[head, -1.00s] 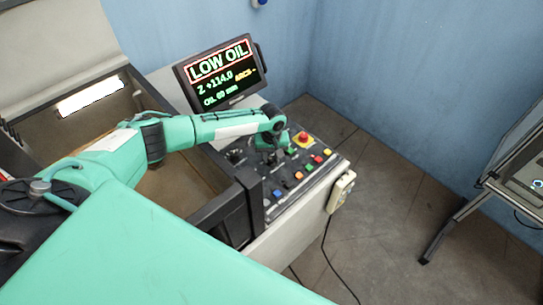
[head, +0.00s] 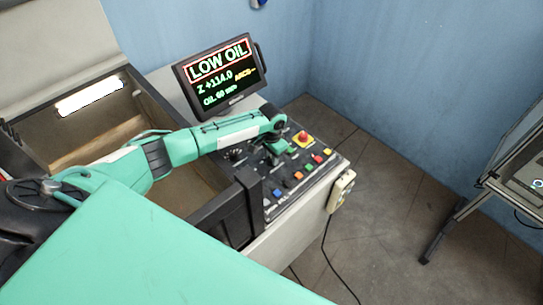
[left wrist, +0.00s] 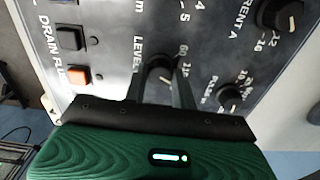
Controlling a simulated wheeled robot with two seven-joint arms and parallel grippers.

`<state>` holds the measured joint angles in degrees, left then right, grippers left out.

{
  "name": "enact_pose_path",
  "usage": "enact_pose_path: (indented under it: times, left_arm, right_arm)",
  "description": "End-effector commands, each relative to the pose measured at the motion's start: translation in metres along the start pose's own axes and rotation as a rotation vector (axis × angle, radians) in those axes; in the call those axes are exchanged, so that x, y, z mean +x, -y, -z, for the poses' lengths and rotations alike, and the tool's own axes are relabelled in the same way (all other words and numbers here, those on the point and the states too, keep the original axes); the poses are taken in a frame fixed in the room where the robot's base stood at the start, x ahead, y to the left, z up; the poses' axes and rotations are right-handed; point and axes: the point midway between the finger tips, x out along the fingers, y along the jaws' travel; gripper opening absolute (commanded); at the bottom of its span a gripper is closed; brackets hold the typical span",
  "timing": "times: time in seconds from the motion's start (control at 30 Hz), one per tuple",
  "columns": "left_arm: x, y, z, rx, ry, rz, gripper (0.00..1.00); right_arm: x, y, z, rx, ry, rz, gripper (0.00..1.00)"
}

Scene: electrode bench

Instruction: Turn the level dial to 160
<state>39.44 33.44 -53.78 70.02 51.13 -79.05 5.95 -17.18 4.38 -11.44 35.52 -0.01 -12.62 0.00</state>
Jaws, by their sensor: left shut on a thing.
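The level dial (left wrist: 160,72) is a dark knob on the grey control panel, with the word LEVEL beside it in the left wrist view. My left gripper (left wrist: 163,88) is shut on it, one finger on each side. The fingers and the gripper body hide part of the dial and its scale, so I cannot tell its setting exactly. In the head view my left gripper (head: 275,148) is over the panel and hides the dial. The monitor (head: 220,77) reads LOW OIL, Z +114.0 and an OIL value in mm, too blurred to be sure of. My right gripper is not in view.
Other knobs (left wrist: 280,14) and an orange button (left wrist: 78,75) sit near the dial. A red stop button (head: 302,137) and several coloured buttons are on the panel (head: 305,186). An open tank lies left of it. A pendant (head: 341,190) hangs on the panel's side.

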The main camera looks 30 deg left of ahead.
Motion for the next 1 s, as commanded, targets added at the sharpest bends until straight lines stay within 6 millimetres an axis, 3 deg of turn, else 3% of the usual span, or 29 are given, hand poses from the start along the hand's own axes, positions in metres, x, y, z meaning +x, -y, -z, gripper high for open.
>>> enact_pose_path:
  times: [0.43,1.0]
  left_arm:
    - [0.0005,0.0004,-0.0005,0.299,0.001,0.000,0.04]
    - [0.0000,0.0008,-0.0005,0.379,0.001,0.001,0.04]
  right_arm:
    - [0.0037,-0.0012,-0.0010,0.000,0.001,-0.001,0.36]
    - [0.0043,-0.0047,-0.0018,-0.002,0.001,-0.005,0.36]
